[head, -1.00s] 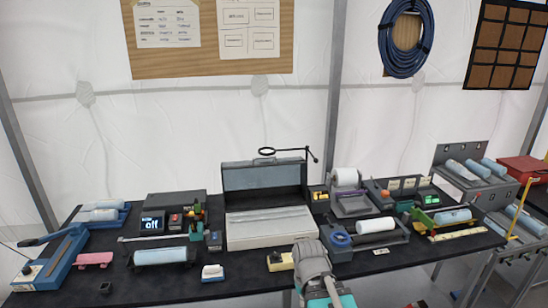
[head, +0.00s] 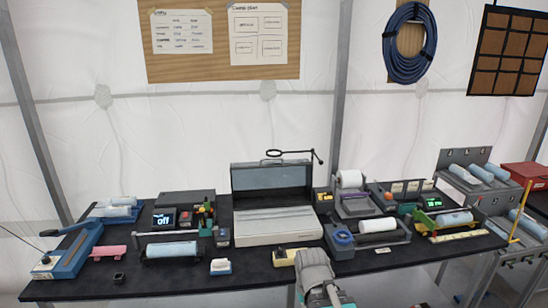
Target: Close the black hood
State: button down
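The black hood (head: 271,181) stands raised at the back of a cream, box-shaped machine (head: 276,227) in the middle of the table. It is a dark frame with a see-through panel, and the machine's light top is uncovered. My arm shows at the bottom centre, in front of the table and below the machine, apart from the hood. My gripper's fingertips cannot be made out in the head view.
The black table (head: 190,278) is crowded. A ring on a bent arm (head: 274,153) stands just above the hood. A paper-roll holder (head: 351,190) is close on the right, a bottle rack (head: 206,217) on the left. A yellow-topped block (head: 291,257) lies in front.

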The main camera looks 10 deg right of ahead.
aim_at(272, 183)
jog(key=u, duration=0.1)
jog(key=i, duration=0.95)
jog(key=z, duration=0.05)
